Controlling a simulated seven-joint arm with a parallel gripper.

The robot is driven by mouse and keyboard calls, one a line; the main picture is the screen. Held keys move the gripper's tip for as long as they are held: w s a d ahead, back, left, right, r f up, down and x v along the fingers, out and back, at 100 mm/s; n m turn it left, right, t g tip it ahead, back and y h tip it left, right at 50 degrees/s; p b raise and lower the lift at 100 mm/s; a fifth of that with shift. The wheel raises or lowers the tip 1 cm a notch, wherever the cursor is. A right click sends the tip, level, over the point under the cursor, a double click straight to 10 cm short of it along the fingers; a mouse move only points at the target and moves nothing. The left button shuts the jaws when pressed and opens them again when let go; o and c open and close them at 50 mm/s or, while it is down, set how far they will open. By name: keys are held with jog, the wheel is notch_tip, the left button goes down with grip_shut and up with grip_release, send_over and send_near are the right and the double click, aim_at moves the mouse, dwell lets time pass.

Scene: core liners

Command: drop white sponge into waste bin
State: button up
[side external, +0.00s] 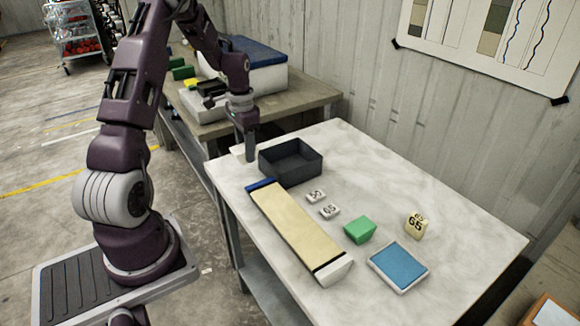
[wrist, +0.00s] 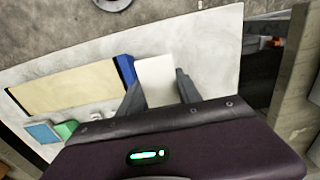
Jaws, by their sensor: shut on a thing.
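The white sponge (wrist: 156,78) is a pale block between the two fingers of my gripper (wrist: 158,94) in the wrist view. My gripper (side external: 250,152) is shut on it, low at the table's left end in the side view. There the sponge is mostly hidden by the fingers and hard to tell from the pale tabletop. The waste bin, a dark grey open box (side external: 296,174), stands just right of my gripper in the side view. I cannot make the bin out in the wrist view.
A long cream core liner (side external: 297,226) with a blue end lies in front of the bin. Two white number blocks (side external: 316,196) (side external: 329,211), a green block (side external: 360,230), a yellow numbered block (side external: 416,226) and a blue pad (side external: 398,266) lie to the right. A cluttered bench (side external: 308,93) stands behind.

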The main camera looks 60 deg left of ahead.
jog(key=w+d, duration=0.3)
jog(key=w, duration=1.2)
jog(key=shift+s+a+f, duration=0.1)
jog(key=shift+f, duration=1)
jog(key=shift+s+a+f, duration=0.1)
jog(key=shift+f, duration=1)
jog(key=o, duration=1.4)
